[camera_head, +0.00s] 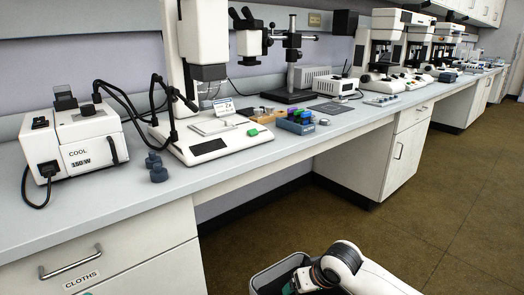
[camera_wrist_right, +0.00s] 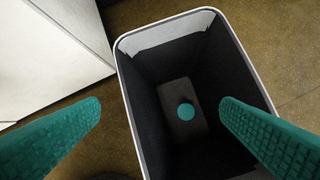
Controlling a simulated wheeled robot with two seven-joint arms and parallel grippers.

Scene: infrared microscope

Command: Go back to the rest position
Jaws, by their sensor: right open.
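My right gripper (camera_wrist_right: 160,108) is open, with its two teal fingers wide apart and nothing between them. It points down into a dark bin with a pale rim (camera_wrist_right: 134,120). A small round teal thing (camera_wrist_right: 186,111) lies at the bottom of the bin. In the head view my right arm comes in at the lower right, and its gripper (camera_head: 290,287) is partly cut off over the bin (camera_head: 272,272). A small teal patch at the bottom left edge of the head view may be my left fingertip; its jaws do not show.
The long bench (camera_head: 185,185) holds a light source (camera_head: 85,137), a microscope (camera_head: 210,142), dark blue knobs (camera_head: 157,173) and a tray of coloured pieces (camera_head: 297,122). A drawer cabinet (camera_head: 120,255) stands at the left. Brown floor (camera_head: 430,190) is open on the right.

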